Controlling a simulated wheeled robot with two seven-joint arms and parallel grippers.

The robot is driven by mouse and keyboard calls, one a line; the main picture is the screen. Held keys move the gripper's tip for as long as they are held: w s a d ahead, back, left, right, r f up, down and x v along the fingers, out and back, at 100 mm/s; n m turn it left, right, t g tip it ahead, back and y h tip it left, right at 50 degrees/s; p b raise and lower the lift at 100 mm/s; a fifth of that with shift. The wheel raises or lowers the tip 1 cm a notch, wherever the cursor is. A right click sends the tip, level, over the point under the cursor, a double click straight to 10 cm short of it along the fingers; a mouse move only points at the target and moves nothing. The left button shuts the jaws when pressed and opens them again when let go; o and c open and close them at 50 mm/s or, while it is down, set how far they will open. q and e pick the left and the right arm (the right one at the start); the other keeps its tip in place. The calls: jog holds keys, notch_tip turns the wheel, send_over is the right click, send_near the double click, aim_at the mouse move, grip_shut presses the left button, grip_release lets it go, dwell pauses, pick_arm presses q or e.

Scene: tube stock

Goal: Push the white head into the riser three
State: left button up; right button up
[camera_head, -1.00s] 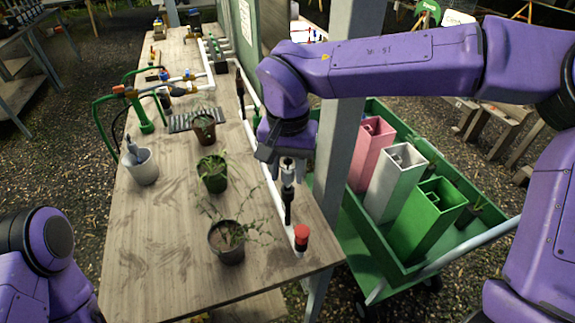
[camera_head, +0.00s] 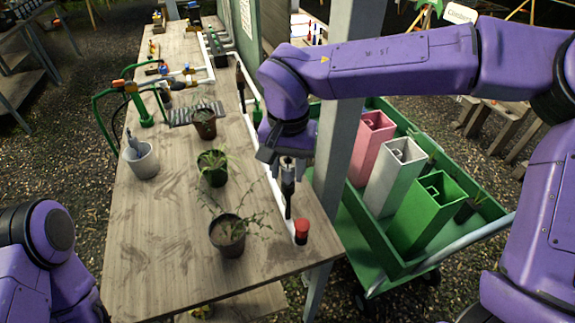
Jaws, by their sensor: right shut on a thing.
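My right gripper (camera_head: 287,172) points down over the right edge of the bench and is shut on a small pale piece, most likely the white head, largely hidden between the fingers. Right below it a thin black riser (camera_head: 288,202) stands upright on the white pipe (camera_head: 277,193). The held piece lines up with the riser's top; I cannot tell whether it is seated in it. Another dark riser (camera_head: 240,85) stands farther back on the pipe. A red-topped piece (camera_head: 301,229) stands at the pipe's near end. My left gripper is out of view; only its arm shows at lower left.
Potted plants (camera_head: 230,236) stand left of the pipe on the wooden bench (camera_head: 150,235). A white pot (camera_head: 141,160) is at the left edge. A grey post (camera_head: 340,150) and a green cart (camera_head: 363,237) with tall boxes lie close on the right.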

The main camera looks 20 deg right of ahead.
jog(key=shift+f, duration=0.15)
jog(key=shift+f+p, duration=0.1)
jog(key=shift+p, duration=0.2)
jog(key=shift+f, duration=0.1)
jog(key=shift+f, duration=0.55)
dwell(0.3)
jog(key=o, duration=1.1)
jog(key=shift+r, duration=0.1)
